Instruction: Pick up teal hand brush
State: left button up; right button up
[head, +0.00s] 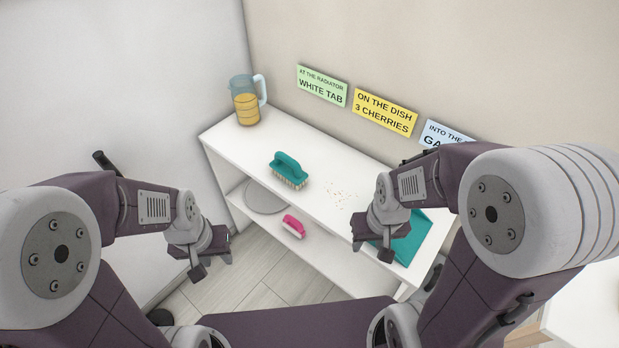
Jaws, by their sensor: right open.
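The teal hand brush (289,169) stands on the white shelf unit's top, left of the middle, with its handle up and pale bristles down. My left gripper (212,264) is in front of the unit, left of and nearer than the brush; its two fingers look apart and empty. My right gripper (372,250) is open and empty, to the right of and nearer than the brush, close in view to the unit's front edge. Neither gripper touches the brush.
The white shelf unit (235,138) also bears a jug of orange liquid (246,103), scattered crumbs (341,198) and a teal dustpan (410,240) partly behind my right arm. A pink brush (294,226) and grey round thing (264,198) lie on the lower shelf. Wall notes hang behind.

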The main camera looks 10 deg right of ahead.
aim_at(288, 169)
jog(key=i+j+u, duration=0.15)
jog(key=u, duration=0.25)
jog(key=i+u, duration=0.35)
